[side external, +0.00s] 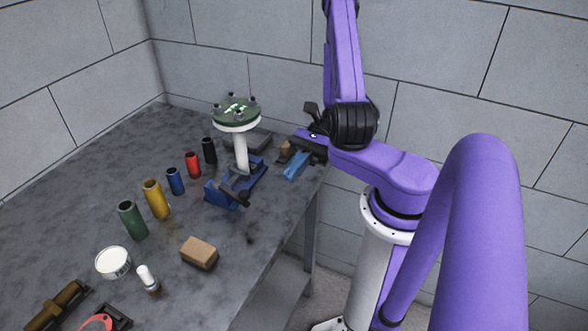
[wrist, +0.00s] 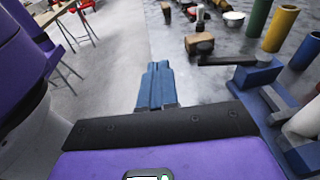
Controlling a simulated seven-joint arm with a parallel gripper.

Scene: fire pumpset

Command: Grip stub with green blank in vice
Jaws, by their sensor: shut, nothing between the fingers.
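The white stub (side external: 241,150) stands upright at the blue vice (side external: 222,196). The green blank (side external: 237,110) lies on its top flange, with several dark bolts around the rim. I cannot tell whether the vice jaws press on the stub. In the wrist view the vice (wrist: 258,76) and part of the white stub (wrist: 303,122) show at the right edge; the blank is out of that view. My gripper (side external: 290,173) has blue fingers and is to the right of the vice, apart from it, near the bench edge. In the wrist view my gripper (wrist: 156,68) is shut and empty.
Black (side external: 209,150), red (side external: 193,165), blue (side external: 175,181), yellow (side external: 156,199) and green (side external: 132,220) tubes stand left of the vice. A brown block (side external: 199,253), white tin (side external: 113,262) and white-topped bottle (side external: 148,279) are nearer the front. The vice's dark handle (wrist: 238,60) sticks out toward my gripper's side.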

